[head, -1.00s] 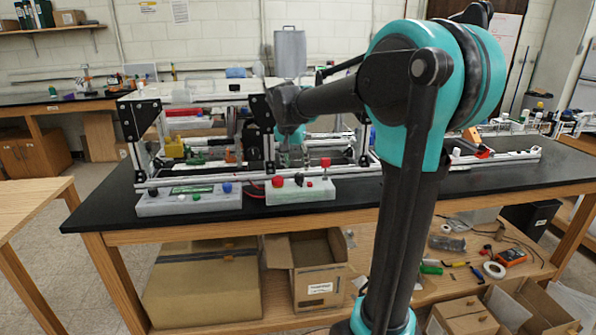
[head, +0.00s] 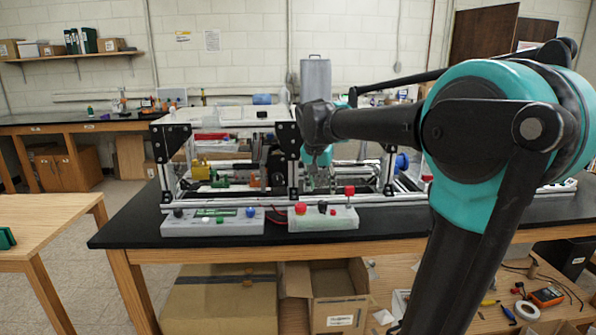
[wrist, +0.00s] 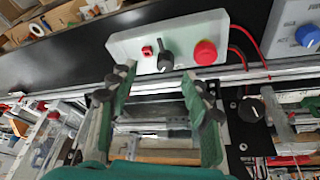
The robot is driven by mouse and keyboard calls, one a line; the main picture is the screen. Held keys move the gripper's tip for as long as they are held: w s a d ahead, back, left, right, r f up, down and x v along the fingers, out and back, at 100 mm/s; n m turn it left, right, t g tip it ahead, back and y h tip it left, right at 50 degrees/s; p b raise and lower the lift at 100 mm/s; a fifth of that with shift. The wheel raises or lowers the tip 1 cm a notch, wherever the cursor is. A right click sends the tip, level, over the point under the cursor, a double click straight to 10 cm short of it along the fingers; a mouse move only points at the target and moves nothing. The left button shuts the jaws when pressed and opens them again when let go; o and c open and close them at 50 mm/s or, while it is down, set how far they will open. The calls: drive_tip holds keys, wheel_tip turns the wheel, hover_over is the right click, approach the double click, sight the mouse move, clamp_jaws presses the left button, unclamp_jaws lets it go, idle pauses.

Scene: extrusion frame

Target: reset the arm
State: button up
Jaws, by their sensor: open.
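My gripper (wrist: 157,100) is open and empty in the wrist view, its two green-backed fingers spread above the extrusion frame. In the head view my gripper (head: 318,168) hangs pointing down at the frame, small and partly lost against the parts behind it. The extrusion frame (head: 292,158) of aluminium bars with black corner plates stands on the black bench. A grey control box (head: 330,222) with a red button, a black knob and a red switch sits at its front. The same control box also shows beyond my fingertips in the wrist view (wrist: 182,57).
A second control box (head: 185,226) with a blue knob sits to the left on the black bench top (head: 130,226). Cardboard boxes (head: 222,302) stand below the bench. A wooden table (head: 45,212) is at the far left, with open floor between.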

drive_tip(key=s+d+f+n+y, duration=0.1)
drive_tip(key=s+d+f+n, duration=0.1)
drive_tip(key=s+f, duration=1)
drive_tip(key=s+d+f+n+y, duration=0.1)
drive_tip(key=s+d+f+n, duration=0.2)
drive_tip(key=s+f, duration=0.9)
drive_tip(key=shift+s+d+f, duration=0.25)
drive_tip(key=shift+d+f, duration=0.1)
drive_tip(key=shift+f, duration=0.25)
